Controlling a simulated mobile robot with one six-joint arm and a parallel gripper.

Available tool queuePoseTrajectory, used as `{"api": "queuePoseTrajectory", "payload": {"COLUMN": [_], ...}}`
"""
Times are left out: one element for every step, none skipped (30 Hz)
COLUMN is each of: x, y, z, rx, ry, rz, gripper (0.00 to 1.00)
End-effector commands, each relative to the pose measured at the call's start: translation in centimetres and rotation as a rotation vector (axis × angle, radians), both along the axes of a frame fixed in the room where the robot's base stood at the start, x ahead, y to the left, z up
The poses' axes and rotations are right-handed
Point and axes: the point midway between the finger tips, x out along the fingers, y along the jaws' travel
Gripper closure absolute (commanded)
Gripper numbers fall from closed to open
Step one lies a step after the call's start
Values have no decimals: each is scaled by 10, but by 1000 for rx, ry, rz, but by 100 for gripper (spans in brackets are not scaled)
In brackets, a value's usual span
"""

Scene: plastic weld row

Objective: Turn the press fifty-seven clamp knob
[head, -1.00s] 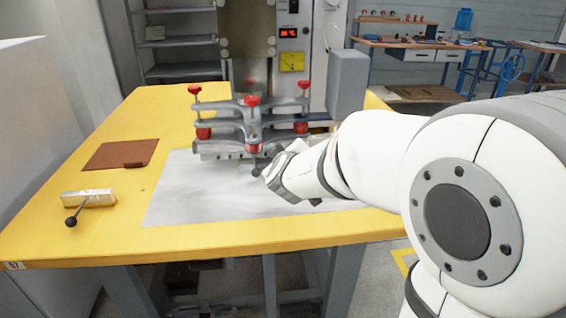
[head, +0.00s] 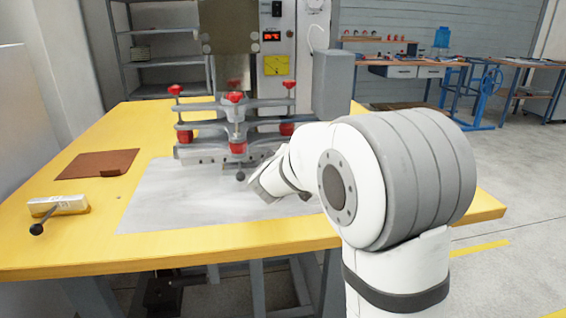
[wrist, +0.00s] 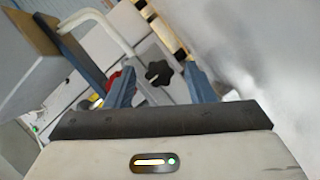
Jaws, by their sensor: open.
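The press (head: 235,75) stands at the back of the yellow table, with a grey clamp frame that carries several red knobs (head: 236,97). A small dark knob (head: 240,177) shows low at the front of the clamp, left of my gripper (head: 262,182). In the wrist view a black star-shaped knob (wrist: 158,73) appears between my two blue-grey fingers (wrist: 160,84). The fingers are apart, and the knob looks to lie beyond their tips. I cannot tell whether either finger touches it.
A pale sheet (head: 150,205) covers the middle of the yellow table (head: 60,255). A brown pad (head: 98,164) and a metal block with a black-ball lever (head: 58,206) lie at the left. A grey box (head: 332,82) hangs right of the press, above my arm.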

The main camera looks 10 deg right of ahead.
Motion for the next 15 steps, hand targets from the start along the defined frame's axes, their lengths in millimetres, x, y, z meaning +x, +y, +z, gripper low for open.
{"api": "queuePoseTrajectory", "payload": {"x": [1, 1, 1, 1, 1, 1, 1, 1, 1, 1, 1, 1, 1, 1, 1], "y": [0, 0, 0, 0, 0, 0, 0, 0, 0, 0, 0, 0, 0, 0, 0], "z": [-1, 0, 0, 0, 0, 0, 0, 0, 0, 0, 0, 0, 0, 0, 0], "rx": [0, 0, 0, 0, 0, 0, 0, 0, 0, 0, 0, 0, 0, 0, 0], "ry": [0, 0, 0, 0, 0, 0, 0, 0, -1, 0, 0, 0, 0, 0, 0], "rz": [0, 0, 0, 0, 0, 0, 0, 0, 1, 1, 1, 1, 1, 1, 1], "gripper": [51, 51, 51, 51, 51, 51, 51, 54, 57, 59, 62, 65, 67, 70, 73]}}
